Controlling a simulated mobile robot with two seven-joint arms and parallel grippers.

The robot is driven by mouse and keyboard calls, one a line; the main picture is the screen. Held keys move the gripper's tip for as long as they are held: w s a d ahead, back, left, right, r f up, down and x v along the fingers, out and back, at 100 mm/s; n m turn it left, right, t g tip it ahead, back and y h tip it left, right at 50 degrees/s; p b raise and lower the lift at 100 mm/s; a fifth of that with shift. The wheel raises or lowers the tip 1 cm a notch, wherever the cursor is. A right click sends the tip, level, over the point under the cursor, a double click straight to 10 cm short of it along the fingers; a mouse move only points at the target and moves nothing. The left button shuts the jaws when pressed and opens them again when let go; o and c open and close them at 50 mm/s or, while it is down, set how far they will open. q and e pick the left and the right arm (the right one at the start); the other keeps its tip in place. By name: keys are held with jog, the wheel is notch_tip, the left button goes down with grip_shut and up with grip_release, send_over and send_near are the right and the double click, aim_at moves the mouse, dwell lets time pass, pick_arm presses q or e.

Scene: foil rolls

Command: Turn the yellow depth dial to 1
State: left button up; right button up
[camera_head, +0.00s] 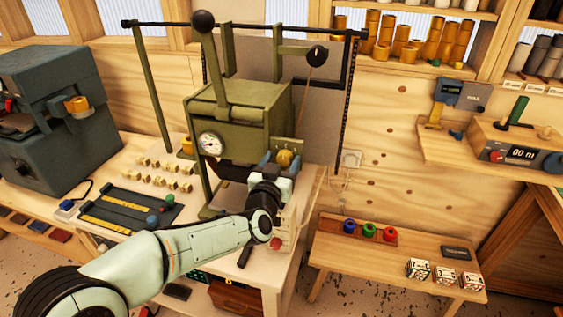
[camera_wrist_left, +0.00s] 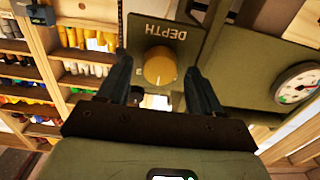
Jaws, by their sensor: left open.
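The yellow depth dial (camera_wrist_left: 160,66) sits on an olive panel marked DEPTH in the left wrist view. In the head view the dial (camera_head: 284,158) is on the front right of the green press (camera_head: 240,112). My left gripper (camera_wrist_left: 162,88) is open, with one dark finger on each side of the dial. I cannot tell whether the fingers touch it. A "3" shows at the dial's left; its other marks and its pointer are hard to read. In the head view my left gripper (camera_head: 278,168) is right at the dial. My right gripper is not in view.
A round gauge (camera_head: 210,143) and a lever with a black ball (camera_head: 204,22) are left of the dial. Small yellow pieces (camera_head: 165,175) and a dark tray (camera_head: 130,208) lie on the table. A lower bench (camera_head: 385,262) stands at the right.

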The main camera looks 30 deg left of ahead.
pick_arm(q)
jog(key=c, duration=1)
jog(key=shift+c, duration=0.2)
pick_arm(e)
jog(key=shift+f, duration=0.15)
pick_arm(q)
jog(key=shift+n+b, duration=0.4)
jog(key=shift+b, duration=0.15)
jog(key=shift+f+n+b, duration=0.15)
jog(key=shift+n+b, duration=0.85)
jog(key=shift+n, duration=0.1)
jog(key=n+b, duration=0.2)
jog(key=n, duration=0.1)
jog(key=shift+a, duration=0.1)
jog(key=shift+n+b, duration=1.15)
jog(key=shift+n, duration=0.65)
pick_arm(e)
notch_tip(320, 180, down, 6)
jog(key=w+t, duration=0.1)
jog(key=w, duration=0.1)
pick_arm(q)
jog(key=shift+n, duration=0.3)
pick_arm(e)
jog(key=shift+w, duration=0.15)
